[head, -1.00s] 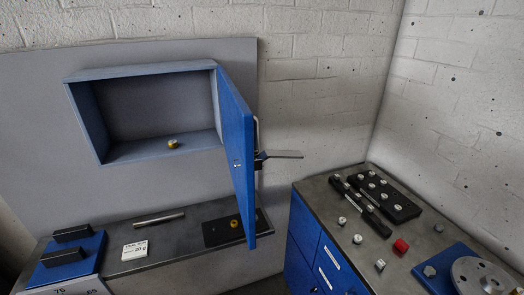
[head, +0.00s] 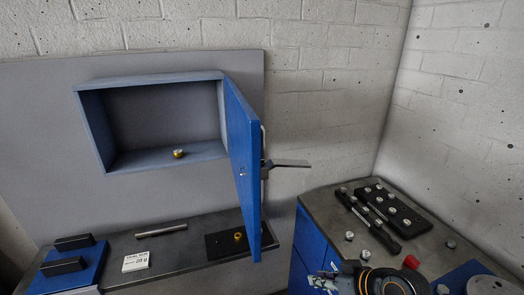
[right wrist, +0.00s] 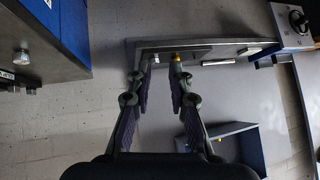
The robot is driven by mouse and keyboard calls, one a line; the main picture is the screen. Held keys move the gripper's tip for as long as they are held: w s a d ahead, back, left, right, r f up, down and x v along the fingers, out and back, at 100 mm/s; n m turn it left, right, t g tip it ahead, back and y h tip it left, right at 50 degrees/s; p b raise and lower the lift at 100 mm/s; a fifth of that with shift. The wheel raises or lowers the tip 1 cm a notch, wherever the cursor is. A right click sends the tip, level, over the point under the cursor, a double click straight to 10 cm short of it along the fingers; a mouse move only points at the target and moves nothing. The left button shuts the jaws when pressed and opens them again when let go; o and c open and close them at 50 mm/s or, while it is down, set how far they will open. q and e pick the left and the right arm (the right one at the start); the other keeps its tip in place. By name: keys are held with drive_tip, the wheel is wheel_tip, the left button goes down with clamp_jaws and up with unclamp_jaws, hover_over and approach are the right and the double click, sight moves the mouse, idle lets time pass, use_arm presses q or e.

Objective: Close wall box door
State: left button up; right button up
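The wall box (head: 150,76) is a grey-blue open-fronted box on the grey panel. Its blue door (head: 243,165) stands wide open, swung out from the box's right side. A grey lever handle (head: 288,164) sticks out to the right from the door's outer face. A small brass-coloured piece (head: 178,154) sits on the box floor. My right gripper (head: 320,281) is low in the head view, below and right of the door, apart from it. In the right wrist view its fingers (right wrist: 160,66) are spread with nothing between them. That view shows part of the box (right wrist: 232,129).
A shelf (head: 200,232) below the box carries a metal rod (head: 161,230), a white label block (head: 136,261) and a black plate (head: 222,245). The right-hand bench (head: 330,212) holds black racks with bolts and a red knob (head: 411,262). The space right of the door is clear.

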drive_tip(key=w+a+r+n+y, duration=0.1)
drive_tip(key=a+r+n+y, duration=0.2)
drive_tip(key=r, duration=0.8)
drive_tip(key=w+a+r+n+g+y, duration=0.1)
drive_tip(key=w+r+n+y, duration=0.2)
drive_tip(key=r, duration=0.8)
drive_tip(key=a+r+n+y, duration=0.25)
drive_tip(key=r+y, duration=0.25)
drive_tip(key=r, duration=0.6)
drive_tip(key=p+x, duration=0.2)
drive_tip(key=x, duration=0.1)
drive_tip(key=p+x, duration=0.1)
drive_tip(key=x, duration=0.2)
drive_tip(key=p+x, duration=0.2)
drive_tip(key=x, duration=0.1)
drive_tip(key=shift+w+a+f+p, duration=0.25)
drive_tip(key=shift+w+p, duration=0.05)
drive_tip(key=shift+w, duration=0.05)
clamp_jaws()
